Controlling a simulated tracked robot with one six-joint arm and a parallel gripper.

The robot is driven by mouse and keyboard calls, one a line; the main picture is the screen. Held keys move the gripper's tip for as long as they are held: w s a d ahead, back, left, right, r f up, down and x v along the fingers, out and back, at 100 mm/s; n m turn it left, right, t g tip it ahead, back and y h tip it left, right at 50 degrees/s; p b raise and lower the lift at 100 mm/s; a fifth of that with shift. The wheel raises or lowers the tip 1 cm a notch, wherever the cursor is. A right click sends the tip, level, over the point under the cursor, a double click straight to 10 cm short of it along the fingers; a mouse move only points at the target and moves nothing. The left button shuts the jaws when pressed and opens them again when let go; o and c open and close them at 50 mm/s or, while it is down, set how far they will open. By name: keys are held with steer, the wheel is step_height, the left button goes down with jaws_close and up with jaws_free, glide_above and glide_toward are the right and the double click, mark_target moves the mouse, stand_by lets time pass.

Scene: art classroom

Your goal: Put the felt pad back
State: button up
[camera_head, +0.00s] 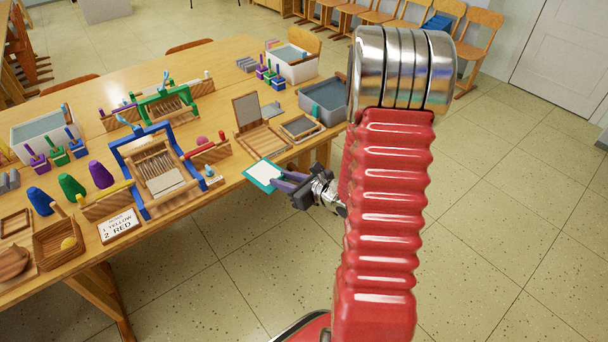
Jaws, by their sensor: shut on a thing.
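My gripper (278,183) is at the table's front edge, right of the blue frame. Its purple fingers are shut on a flat teal square (249,181) with a pale white face, which I take to be the felt pad. I cannot tell whether the white part is a separate sheet. The pad is near the edge of the tabletop; whether it touches the wood is unclear. Behind it is a wooden box (262,138) with its grey-faced lid (247,108) raised. A wooden-rimmed screen (300,127) lies right of the box.
The blue frame (120,160) with a wooden rack stands left of the pad, a green one (165,105) behind it. A grey tub (325,100) is at the right end. A card (119,226) reads "1 YELLOW 2 RED". Floor right of the table is open.

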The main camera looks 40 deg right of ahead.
steer(key=w+a+f+n+y, duration=0.1)
steer(key=a+y, duration=0.1)
steer(key=a, duration=0.7)
steer(key=w+a+f+n+g+y, duration=0.1)
steer(key=a+f+n+y, duration=0.1)
steer(key=a, duration=0.8)
steer(key=shift+w+n+g, duration=0.3)
steer(key=shift+w, duration=0.1)
steer(key=shift+a+f, duration=0.1)
steer(key=shift+a, duration=0.1)
